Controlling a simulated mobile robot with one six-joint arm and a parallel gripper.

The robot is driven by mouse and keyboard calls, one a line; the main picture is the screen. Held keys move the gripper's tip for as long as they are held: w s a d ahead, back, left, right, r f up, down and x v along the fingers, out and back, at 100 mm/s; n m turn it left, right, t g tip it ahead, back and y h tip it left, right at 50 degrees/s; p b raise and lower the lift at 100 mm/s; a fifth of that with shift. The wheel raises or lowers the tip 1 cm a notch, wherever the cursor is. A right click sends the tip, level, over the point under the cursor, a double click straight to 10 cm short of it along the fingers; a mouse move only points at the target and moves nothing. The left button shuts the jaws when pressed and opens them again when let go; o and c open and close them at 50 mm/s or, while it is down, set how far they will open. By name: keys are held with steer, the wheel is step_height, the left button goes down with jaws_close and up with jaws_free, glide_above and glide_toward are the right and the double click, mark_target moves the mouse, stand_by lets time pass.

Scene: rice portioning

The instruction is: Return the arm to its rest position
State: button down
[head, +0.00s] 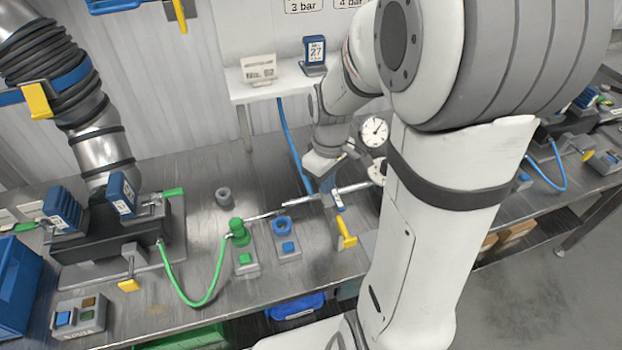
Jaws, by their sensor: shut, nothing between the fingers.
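My white arm fills the right and centre of the head view and reaches forward over a grey metal workbench (165,315). Its wrist points down above the bench, left of the large white links. My gripper (335,196) is small in the picture and partly hidden among the fittings behind it. It is shut and holds nothing. It is close to a thin metal pipe (352,188) in the picture; I cannot tell whether they touch. No marker of a rest position shows.
A green hose (192,302) joins a dark manifold (110,240) to a green fitting (238,232). A blue fitting (282,228), yellow handle (345,232) and pressure gauge (374,131) are near my arm. A white shelf (270,90) holds a blue display (315,50). A corrugated duct (85,110) rises at left.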

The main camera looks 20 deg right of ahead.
steer(key=shift+r, duration=0.25)
steer(key=s+a+r+m+t, duration=0.3)
steer(key=s+r+m, duration=0.3)
steer(key=s+r, duration=0.5)
steer(key=shift+s+a, duration=0.15)
steer(key=shift+a, duration=0.45)
steer(key=shift+s, duration=0.1)
